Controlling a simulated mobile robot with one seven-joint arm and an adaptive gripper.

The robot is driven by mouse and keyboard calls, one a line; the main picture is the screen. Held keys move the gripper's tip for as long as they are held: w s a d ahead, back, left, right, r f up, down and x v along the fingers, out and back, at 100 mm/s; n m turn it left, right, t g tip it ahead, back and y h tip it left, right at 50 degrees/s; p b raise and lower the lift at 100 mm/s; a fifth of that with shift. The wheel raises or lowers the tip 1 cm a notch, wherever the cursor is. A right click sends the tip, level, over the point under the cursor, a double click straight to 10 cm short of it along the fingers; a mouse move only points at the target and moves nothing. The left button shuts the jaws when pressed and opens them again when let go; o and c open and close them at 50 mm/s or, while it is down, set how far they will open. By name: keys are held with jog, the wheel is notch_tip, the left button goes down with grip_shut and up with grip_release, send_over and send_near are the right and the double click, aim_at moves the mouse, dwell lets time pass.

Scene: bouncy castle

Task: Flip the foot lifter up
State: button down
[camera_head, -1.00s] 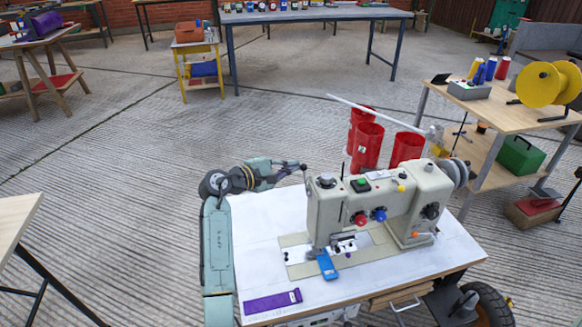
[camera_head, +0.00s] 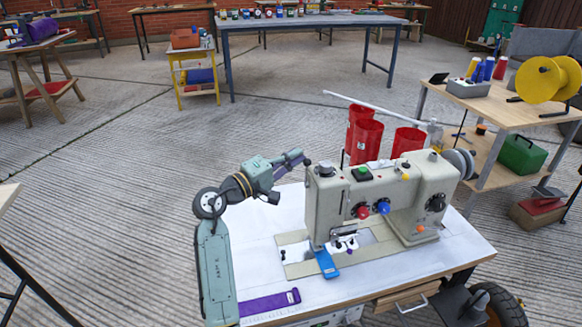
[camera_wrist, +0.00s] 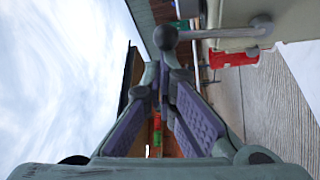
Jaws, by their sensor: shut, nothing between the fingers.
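A beige sewing machine (camera_head: 340,210) stands on a white-topped table. In the wrist view, a grey lever with a round ball end (camera_wrist: 165,38) reaches left from the machine's beige body (camera_wrist: 280,12); it looks like the foot lifter. In the head view its end is too small to make out clearly beside the machine's left end. My gripper (camera_head: 299,158) is at that upper left end, tilted up towards it. In the wrist view my gripper (camera_wrist: 164,62) is shut and empty, its tips close below the ball. I cannot tell whether they touch it.
Red cylinders (camera_head: 366,142) stand behind the machine. A blue tab (camera_head: 327,264) lies at the needle plate, and a purple strip (camera_head: 270,303) lies at the table's front left. A wooden side table (camera_head: 505,112) stands at right. Floor behind and left is open.

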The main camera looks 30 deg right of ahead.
jog(key=shift+s+a+m+h+b, duration=0.25)
jog(key=shift+s+m+h+b, duration=0.25)
jog(key=shift+s+m+b, duration=0.75)
jog(key=shift+w+b, duration=0.3)
jog(key=shift+b, duration=0.25)
jog(key=shift+a, duration=0.1)
jog(key=v, duration=1.1)
jog(key=shift+a, duration=0.45)
